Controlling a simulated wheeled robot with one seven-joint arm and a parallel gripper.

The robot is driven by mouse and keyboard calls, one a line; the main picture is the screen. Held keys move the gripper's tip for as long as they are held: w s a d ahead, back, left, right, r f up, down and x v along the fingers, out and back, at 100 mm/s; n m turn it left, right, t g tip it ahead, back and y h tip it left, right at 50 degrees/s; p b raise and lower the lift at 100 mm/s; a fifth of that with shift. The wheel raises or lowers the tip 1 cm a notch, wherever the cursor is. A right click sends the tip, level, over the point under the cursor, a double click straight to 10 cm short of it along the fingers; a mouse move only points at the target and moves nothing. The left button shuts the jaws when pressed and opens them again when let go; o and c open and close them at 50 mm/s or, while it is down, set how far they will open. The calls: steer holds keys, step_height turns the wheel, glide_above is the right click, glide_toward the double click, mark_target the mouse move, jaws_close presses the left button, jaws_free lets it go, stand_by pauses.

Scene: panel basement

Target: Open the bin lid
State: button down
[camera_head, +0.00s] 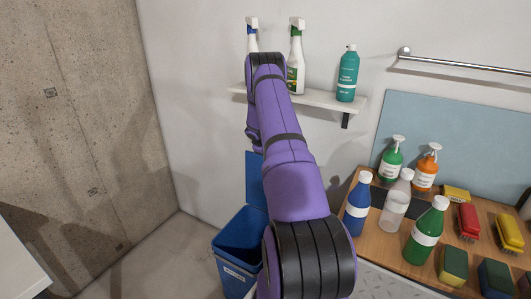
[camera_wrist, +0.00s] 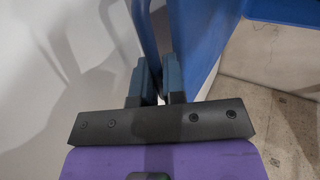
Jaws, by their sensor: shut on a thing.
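The blue bin (camera_head: 232,277) stands on the floor left of the bench, partly hidden behind my arm. Its dark inside shows at the top. The blue lid (camera_head: 254,180) stands roughly upright at the bin's back, by the wall. In the wrist view, the lid (camera_wrist: 191,40) shows as a blue panel ahead of the fingers, with the bin's rim (camera_wrist: 285,12) at the upper right. In the head view my arm hides the gripper.
A wall shelf (camera_head: 318,99) holds spray bottles and a teal bottle (camera_head: 347,75) close to my arm. A wooden bench (camera_head: 389,245) at right carries several bottles, brushes and sponges. A concrete wall (camera_head: 70,110) is at left. Floor (camera_head: 150,255) left of the bin is clear.

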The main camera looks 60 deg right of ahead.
steer(key=c, duration=1.2)
jaws_free()
steer(key=v, duration=1)
steer(key=shift+a+r, duration=0.3)
